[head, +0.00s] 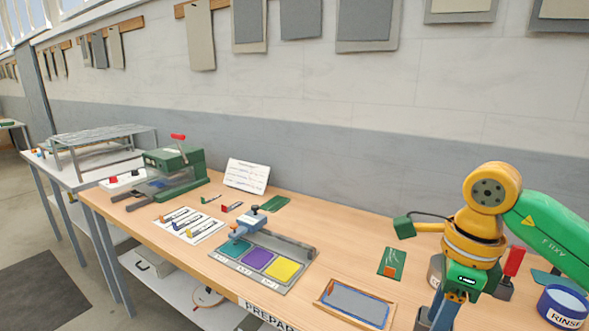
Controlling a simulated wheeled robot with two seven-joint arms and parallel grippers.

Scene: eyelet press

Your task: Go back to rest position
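My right arm, yellow and green, comes in from the right edge. Its gripper (437,318) points down at the bottom of the picture, right of the framed blue-grey panel (355,303). Its fingertips are partly cut off by the lower edge, so I cannot tell whether it is open or shut or holds anything. My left arm and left gripper are not in view.
A wooden bench carries a green press (172,168), a white card with several small tools (190,226), a tray with teal, purple and yellow pads (262,262), and a propped sign (247,176). A blue rinse pot (563,308) stands at right, close to my arm.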

